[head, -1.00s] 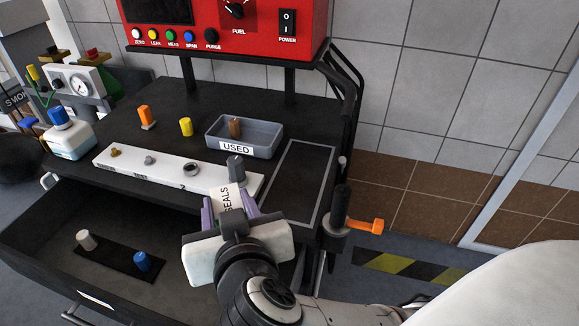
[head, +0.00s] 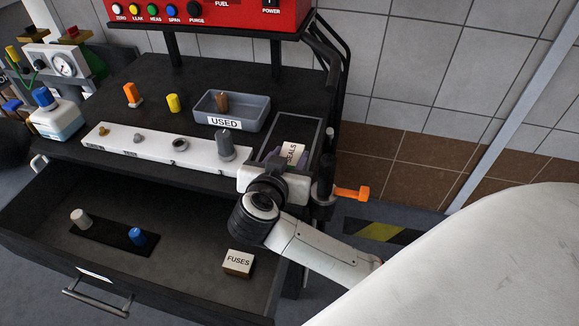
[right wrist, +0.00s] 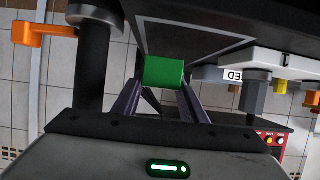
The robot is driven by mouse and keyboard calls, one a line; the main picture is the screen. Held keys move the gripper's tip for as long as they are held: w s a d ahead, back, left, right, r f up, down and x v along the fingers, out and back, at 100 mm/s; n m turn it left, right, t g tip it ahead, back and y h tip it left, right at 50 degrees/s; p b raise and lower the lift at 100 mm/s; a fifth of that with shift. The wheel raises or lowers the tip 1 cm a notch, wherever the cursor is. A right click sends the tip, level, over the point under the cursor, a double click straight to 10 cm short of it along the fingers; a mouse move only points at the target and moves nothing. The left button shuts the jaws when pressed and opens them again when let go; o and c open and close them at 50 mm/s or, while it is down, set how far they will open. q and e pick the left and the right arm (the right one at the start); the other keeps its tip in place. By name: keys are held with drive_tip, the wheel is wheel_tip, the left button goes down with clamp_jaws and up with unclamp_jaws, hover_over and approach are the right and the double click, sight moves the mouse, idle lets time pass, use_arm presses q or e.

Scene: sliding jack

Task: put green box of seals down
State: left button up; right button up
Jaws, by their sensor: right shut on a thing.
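The box of seals (head: 291,152) shows a pale top lettered SEALS in the head view. Its green side (right wrist: 164,72) faces me in the right wrist view. My right gripper (head: 284,157) is shut on it, with a purple finger on either side; the fingers also show in the right wrist view (right wrist: 163,95). The box is over or at the near part of the pale-outlined rectangle (head: 307,128) at the right end of the black bench top. I cannot tell whether it touches the surface. My left gripper is out of view.
A grey USED tray (head: 259,117) and a white strip (head: 130,147) with fittings, including a grey peg (head: 225,144), lie left of the box. An orange-handled post (head: 326,180) stands close right. The open drawer (head: 180,270) below holds a FUSES box (head: 238,263).

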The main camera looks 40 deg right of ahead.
wheel_tip(320, 180, down, 3)
drive_tip(key=shift+f, duration=0.1)
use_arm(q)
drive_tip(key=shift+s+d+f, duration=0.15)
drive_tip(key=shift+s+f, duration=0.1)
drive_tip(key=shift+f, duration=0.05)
use_arm(e)
drive_tip(key=o, duration=1.1)
